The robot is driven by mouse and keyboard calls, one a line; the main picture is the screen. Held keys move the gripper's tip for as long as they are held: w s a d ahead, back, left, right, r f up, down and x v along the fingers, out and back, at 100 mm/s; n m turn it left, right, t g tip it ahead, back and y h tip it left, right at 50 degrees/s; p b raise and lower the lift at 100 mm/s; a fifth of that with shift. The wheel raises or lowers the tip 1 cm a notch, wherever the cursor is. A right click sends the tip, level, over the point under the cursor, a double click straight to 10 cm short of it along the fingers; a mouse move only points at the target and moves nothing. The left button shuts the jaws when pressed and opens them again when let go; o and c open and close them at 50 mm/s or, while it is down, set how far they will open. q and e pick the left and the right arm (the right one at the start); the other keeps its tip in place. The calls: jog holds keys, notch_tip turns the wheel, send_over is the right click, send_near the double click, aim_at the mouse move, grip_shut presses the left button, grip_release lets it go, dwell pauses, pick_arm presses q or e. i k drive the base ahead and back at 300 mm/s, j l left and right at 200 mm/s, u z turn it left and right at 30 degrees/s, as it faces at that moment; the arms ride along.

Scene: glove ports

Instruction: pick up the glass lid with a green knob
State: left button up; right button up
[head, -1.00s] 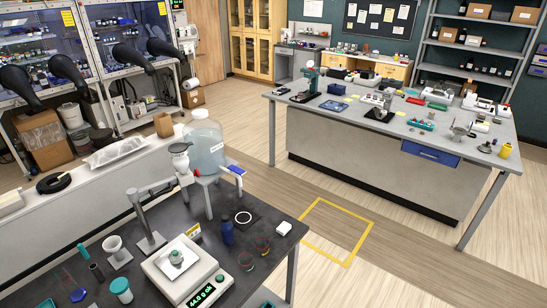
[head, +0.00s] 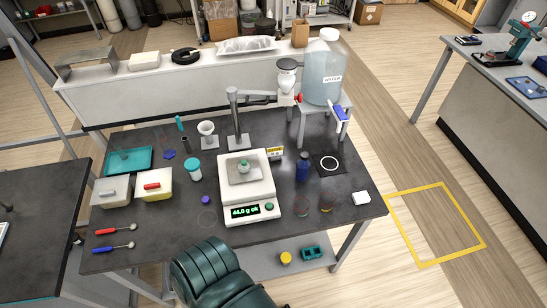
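A small piece with a green knob (head: 243,164) sits on the pan of the white balance (head: 248,190), whose display glows green. It appears to be the glass lid, but its clear part is too small to make out. Faint clear round pieces lie on the dark bench: one with a reddish middle (head: 301,205), one with an orange-brown middle (head: 327,203), and a faint ring left of the balance (head: 206,218).
A water jug (head: 325,72) stands on a grey stand behind. A clamp stand (head: 237,125), a blue bottle (head: 303,167) and a teal-capped jar (head: 195,172) surround the balance. Two lidded boxes and a teal tray (head: 142,168) are left. The front right floor is open.

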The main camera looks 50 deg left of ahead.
aim_at(244, 165)
jog(key=i+l+u, duration=0.1)
jog(key=u, duration=0.4)
jog(key=i+l+u, duration=0.15)
jog(key=u, duration=0.35)
jog(key=i+l+u, duration=0.1)
jog(key=l+u, duration=0.2)
jog(key=u, duration=0.15)
